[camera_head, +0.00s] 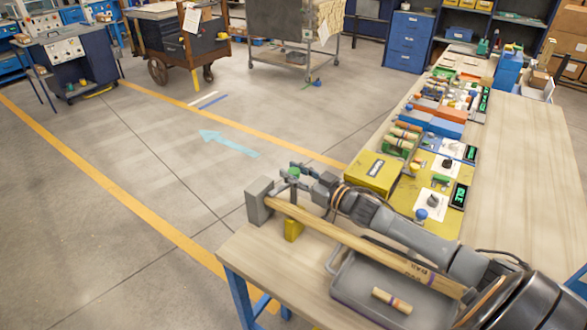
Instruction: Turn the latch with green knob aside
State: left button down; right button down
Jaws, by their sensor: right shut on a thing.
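My right gripper (297,177) reaches across from the lower right and is shut on the knob. Its dark fingers cover most of the knob, and the latch bar beneath cannot be made out. My left gripper is not in view.
A grey tray (345,293) holds a short wooden piece (391,300). A yellow box (374,173) and control panels lie behind my arm. The bench's right side (530,170) is clear.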

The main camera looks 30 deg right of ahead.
jog(key=c, duration=0.9)
grip_release()
jog(key=shift+c, duration=0.2)
jog(key=shift+s+d, duration=0.2)
jog(key=shift+s, duration=0.4)
jog(key=v, duration=0.5)
jog(key=shift+s+d, duration=0.1)
jog(key=shift+s, duration=0.55)
jog(key=shift+c, duration=0.4)
